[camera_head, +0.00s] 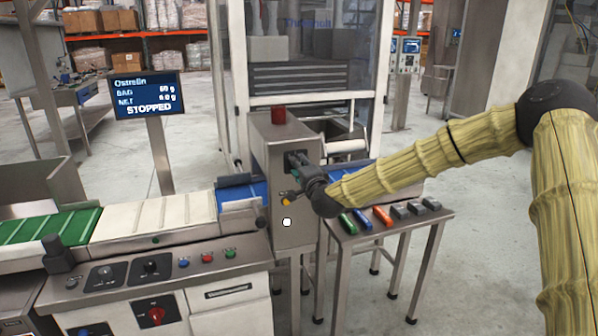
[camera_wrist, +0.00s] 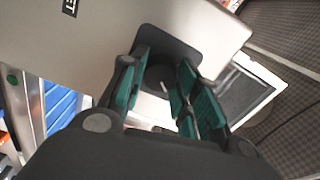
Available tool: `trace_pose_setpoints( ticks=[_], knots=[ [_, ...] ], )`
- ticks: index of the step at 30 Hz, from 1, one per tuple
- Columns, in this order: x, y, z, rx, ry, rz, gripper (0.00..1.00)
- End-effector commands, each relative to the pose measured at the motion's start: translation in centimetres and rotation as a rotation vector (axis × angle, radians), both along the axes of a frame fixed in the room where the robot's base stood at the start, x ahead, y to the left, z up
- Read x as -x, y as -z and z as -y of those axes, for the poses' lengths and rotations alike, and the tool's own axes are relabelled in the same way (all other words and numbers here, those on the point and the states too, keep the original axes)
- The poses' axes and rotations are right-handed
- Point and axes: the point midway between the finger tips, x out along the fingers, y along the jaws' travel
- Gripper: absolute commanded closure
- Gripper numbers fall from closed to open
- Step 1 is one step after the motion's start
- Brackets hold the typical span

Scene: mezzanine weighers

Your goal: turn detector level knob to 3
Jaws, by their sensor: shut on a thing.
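The detector housing (camera_head: 258,205) is a steel cabinet standing over the conveyor. Its knob is mostly hidden behind my gripper in the head view. In the wrist view the dark round level knob (camera_wrist: 157,78) sits on a black plate (camera_wrist: 172,45) on the steel face. My gripper (camera_head: 299,168) reaches the upper front of the housing. In the wrist view its teal-padded fingers (camera_wrist: 162,95) are on both sides of the knob, and it is shut on the knob. The scale marks and the knob's pointer cannot be read.
A red lamp (camera_head: 278,116) tops the housing; yellow and white buttons are below my gripper. A small table (camera_head: 415,222) with several coloured and grey blocks stands to the right, under my arm. A control panel (camera_head: 190,280) and a conveyor (camera_head: 150,214) lie to the left. The screen (camera_head: 146,95) reads STOPPED.

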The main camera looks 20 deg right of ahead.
Motion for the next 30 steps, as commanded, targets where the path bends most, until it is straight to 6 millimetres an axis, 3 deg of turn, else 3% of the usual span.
trace_pose_setpoints(
  ticks=[16, 17, 20, 30],
  knots=[
    [0.0, 0.15, 0.17, -0.023, 0.002, -0.002, 0.93],
    [0.0, 0.15, 0.17, -0.023, 0.002, -0.002, 0.63],
    [-0.01, 0.13, 0.11, -0.023, 0.001, -0.003, 0.46],
    [0.09, 0.06, -0.04, -0.022, -0.001, -0.002, 0.46]
  ],
)
